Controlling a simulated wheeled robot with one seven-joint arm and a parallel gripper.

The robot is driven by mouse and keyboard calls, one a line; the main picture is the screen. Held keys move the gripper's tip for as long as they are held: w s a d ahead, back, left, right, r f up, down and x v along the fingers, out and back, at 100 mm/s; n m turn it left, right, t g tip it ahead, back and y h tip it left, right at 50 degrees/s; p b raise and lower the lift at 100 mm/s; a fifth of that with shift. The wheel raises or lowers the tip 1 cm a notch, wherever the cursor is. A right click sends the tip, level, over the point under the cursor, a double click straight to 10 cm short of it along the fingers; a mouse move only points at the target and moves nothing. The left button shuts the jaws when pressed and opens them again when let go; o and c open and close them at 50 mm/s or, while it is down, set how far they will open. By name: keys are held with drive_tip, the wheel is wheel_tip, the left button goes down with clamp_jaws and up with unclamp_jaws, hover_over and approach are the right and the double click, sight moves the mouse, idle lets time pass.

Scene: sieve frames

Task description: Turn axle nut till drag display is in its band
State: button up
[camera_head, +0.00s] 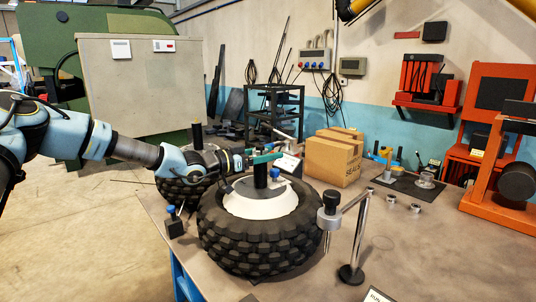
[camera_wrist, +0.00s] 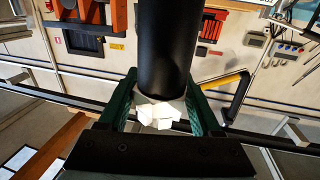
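A large black knobby tyre (camera_head: 262,240) lies flat on the table with a white hub (camera_head: 262,204). A black upright post (camera_head: 260,178) rises from the hub's middle; I cannot make out a separate axle nut. My gripper (camera_head: 262,158) reaches in from the left at the top of the post. In the wrist view its two green fingers (camera_wrist: 162,88) stand apart on either side of a black cylinder (camera_wrist: 165,45). I cannot tell whether they press on it. A pale faceted piece (camera_wrist: 160,115) shows between the fingers. No readable drag display shows.
A metal stand with a jointed arm (camera_head: 352,272) is right of the tyre. A small blue-topped block (camera_head: 174,226) is at its left. Cardboard boxes (camera_head: 331,160) stand behind, and loose metal parts (camera_head: 424,180) lie further right. The table's front right is mostly clear.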

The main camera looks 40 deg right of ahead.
drive_tip(key=o, duration=0.3)
drive_tip(key=shift+o, duration=0.2)
drive_tip(key=b+v, duration=0.3)
drive_tip(key=v, duration=0.7)
drive_tip(key=shift+a, duration=0.4)
drive_tip(key=shift+w, duration=0.1)
